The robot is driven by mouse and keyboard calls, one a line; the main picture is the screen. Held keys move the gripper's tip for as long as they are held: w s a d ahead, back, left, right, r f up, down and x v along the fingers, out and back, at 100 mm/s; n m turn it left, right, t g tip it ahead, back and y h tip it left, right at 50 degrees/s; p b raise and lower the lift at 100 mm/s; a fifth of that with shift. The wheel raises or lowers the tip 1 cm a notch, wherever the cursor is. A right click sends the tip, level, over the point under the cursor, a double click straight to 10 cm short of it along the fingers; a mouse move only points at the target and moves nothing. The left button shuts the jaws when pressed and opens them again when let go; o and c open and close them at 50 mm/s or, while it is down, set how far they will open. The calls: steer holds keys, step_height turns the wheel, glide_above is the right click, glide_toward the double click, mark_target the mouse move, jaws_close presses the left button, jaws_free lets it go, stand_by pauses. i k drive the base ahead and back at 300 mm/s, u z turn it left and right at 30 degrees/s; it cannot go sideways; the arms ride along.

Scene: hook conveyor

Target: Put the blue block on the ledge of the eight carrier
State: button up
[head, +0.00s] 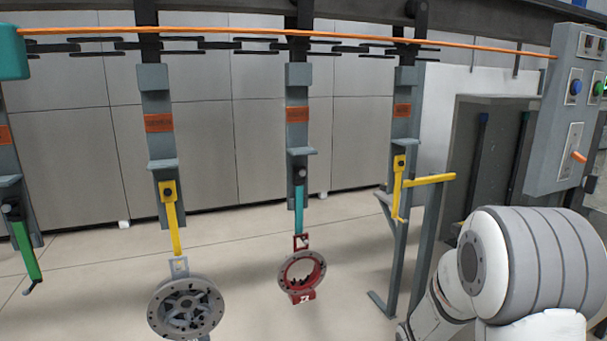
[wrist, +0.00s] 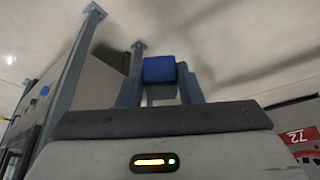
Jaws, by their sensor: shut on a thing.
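The blue block (wrist: 159,69) shows in the wrist view, between the two grey-blue fingers of my gripper (wrist: 159,82). The gripper is shut on it. The gripper and block are not seen in the head view, where only my white and grey arm shows at the lower right. Grey carriers hang in a row in the head view: left-middle carrier (head: 155,88), middle carrier (head: 297,105) and right carrier (head: 402,122). Each has an orange label too small to read and a small ledge below it; these three ledges look empty. I cannot tell which carrier is eight.
Hooks below the carriers hold a grey wheel (head: 187,307) and a red ring (head: 301,272). A yellow hook (head: 400,185) hangs at right near a yellow bar (head: 430,180). An orange cord (head: 270,32) crosses above. A control box (head: 570,110) stands at right.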

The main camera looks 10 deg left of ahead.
mark_target(302, 150)
steer(key=i, duration=0.9)
steer(key=z, duration=0.05)
